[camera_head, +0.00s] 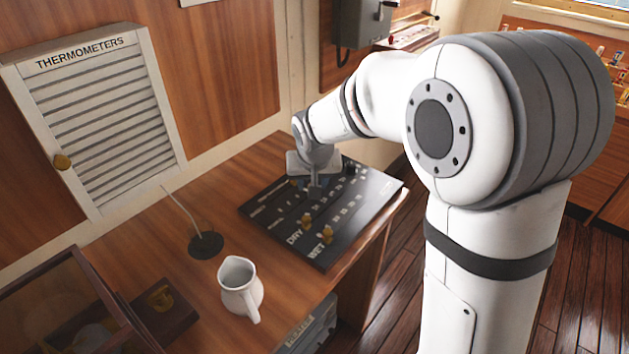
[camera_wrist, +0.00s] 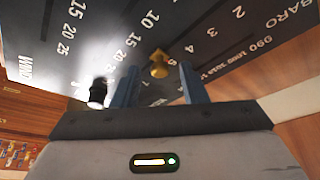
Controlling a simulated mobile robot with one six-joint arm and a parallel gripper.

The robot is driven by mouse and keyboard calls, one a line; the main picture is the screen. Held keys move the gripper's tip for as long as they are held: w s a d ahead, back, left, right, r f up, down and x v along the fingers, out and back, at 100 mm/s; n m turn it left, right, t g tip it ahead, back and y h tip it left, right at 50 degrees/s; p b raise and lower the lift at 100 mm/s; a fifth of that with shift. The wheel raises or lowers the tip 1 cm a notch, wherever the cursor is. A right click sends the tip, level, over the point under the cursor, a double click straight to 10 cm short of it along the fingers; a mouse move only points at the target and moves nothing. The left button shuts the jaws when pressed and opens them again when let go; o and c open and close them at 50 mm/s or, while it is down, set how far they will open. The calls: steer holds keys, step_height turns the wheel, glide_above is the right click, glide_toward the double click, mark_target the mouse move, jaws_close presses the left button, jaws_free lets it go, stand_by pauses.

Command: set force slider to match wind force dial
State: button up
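The black slider board (camera_head: 345,222) lies on the wooden desk, with white scales and lettering such as DRY and WET. My gripper (camera_head: 315,190) is low over the board's middle, pointing down. In the wrist view my gripper (camera_wrist: 158,80) is open, its two blue fingers apart. A brass slider knob (camera_wrist: 159,70) shows in the gap between them, near the fingertips; I cannot tell whether either finger touches it. A black knob (camera_wrist: 97,93) stands left of the left finger, towards the WIND lettering. I see no wind force dial in either view.
Two brass knobs (camera_head: 306,221) stand near DRY and WET. A white jug (camera_head: 240,285) and a thin rod on a dark round base (camera_head: 206,245) stand left of the board. A louvred THERMOMETERS box (camera_head: 98,115) hangs on the wall. A glass-sided case (camera_head: 70,310) is at lower left.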

jaws_close()
steer(key=shift+s, duration=0.1)
stand_by(0.4)
